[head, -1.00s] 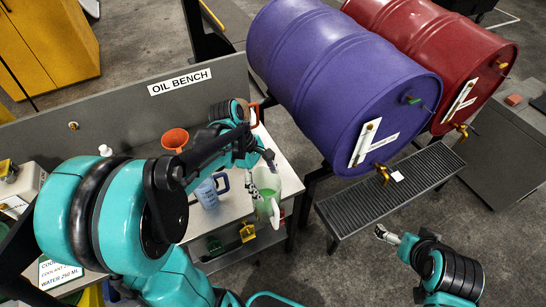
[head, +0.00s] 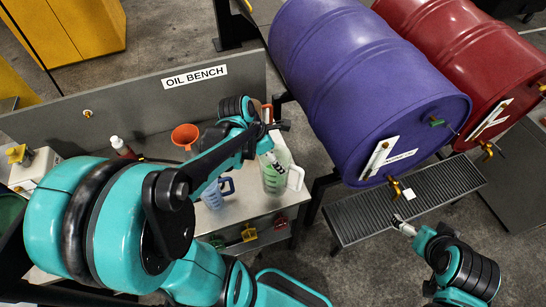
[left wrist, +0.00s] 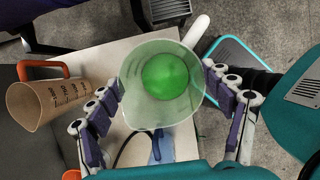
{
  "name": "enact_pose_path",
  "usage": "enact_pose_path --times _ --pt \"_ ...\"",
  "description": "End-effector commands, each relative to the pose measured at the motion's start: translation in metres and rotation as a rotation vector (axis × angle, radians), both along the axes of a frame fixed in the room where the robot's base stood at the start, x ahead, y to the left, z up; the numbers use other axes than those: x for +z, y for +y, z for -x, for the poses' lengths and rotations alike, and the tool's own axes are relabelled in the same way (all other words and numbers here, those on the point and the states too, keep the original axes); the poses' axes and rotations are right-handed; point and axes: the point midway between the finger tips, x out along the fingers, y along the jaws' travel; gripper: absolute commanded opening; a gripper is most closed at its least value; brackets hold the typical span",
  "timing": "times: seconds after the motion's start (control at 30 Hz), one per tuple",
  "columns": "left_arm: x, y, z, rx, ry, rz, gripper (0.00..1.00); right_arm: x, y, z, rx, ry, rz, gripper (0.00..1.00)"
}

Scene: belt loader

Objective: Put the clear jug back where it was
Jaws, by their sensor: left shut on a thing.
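The clear jug (head: 274,180) holds green liquid and has a pale handle on its right side. My left gripper (head: 268,158) is shut on it near the right end of the oil bench (head: 150,120). In the left wrist view I look down into the jug (left wrist: 135,95), and the fingers (left wrist: 162,85) press it from both sides. It looks about upright; I cannot tell whether its base touches the bench top. My right gripper (head: 402,226) is beside the drum's drip grate, apart from the jug; its finger opening is too small to judge.
A measuring jug with an orange handle (left wrist: 40,98) stands close to the held jug. A blue jug (head: 211,196) and an orange funnel (head: 185,135) are to its left. The purple drum (head: 360,80) and the drip grate (head: 360,215) lie to the right of the bench.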

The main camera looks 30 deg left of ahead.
Motion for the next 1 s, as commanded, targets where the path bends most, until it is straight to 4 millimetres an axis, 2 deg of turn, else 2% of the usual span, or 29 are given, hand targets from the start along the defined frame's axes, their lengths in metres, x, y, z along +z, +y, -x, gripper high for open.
enact_pose_path --times 0.1,0.33,0.5,0.73,1.0 --pt "-0.017 0.016 -0.021 0.000 -0.001 0.001 0.20 -0.008 0.000 0.000 0.000 0.000 0.000 1.00" --pt "-0.036 0.037 -0.047 -0.002 -0.001 0.000 0.20 -0.014 0.000 0.000 0.000 0.000 0.000 1.00" --pt "-0.043 0.041 -0.052 -0.002 -0.001 0.001 0.20 -0.016 0.000 0.000 0.000 0.000 0.000 1.00" --pt "-0.075 0.040 -0.052 -0.002 -0.001 0.001 0.20 -0.025 0.000 0.000 0.000 0.000 0.000 1.00" --pt "-0.079 0.040 -0.051 -0.002 -0.001 0.001 0.20 -0.025 0.000 0.000 0.000 0.000 0.000 1.00"
